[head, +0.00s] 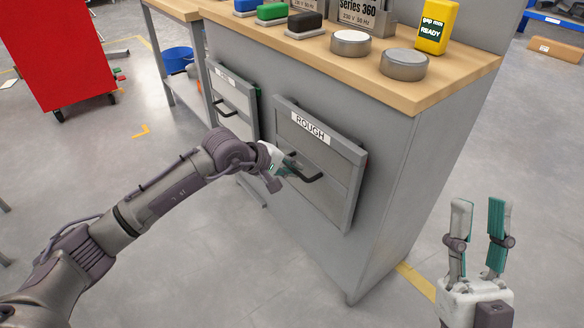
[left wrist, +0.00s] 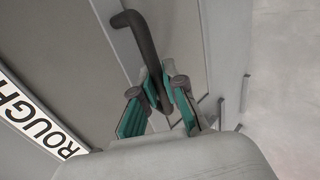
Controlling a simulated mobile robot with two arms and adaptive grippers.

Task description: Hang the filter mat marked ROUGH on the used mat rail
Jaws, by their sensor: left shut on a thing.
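The filter mat marked ROUGH (head: 338,165) is a grey framed panel with a white label and a black handle (head: 312,178). It is upright against the front of the grey cabinet (head: 395,150). My left gripper (head: 288,168) is shut on this handle. In the left wrist view, its green-padded fingers (left wrist: 165,103) are on either side of the black handle (left wrist: 140,35), and the ROUGH label (left wrist: 35,115) shows at the left. My right gripper (head: 478,222) is open and empty at the lower right, apart from the cabinet. I cannot make out which part is the used mat rail.
A second framed panel (head: 232,98) with a handle is left of the ROUGH mat; its label is too small to read. The wooden worktop (head: 440,92) carries round tins, coloured blocks and a yellow box (head: 436,28). A red cabinet (head: 75,50) stands far left. The floor in front is clear.

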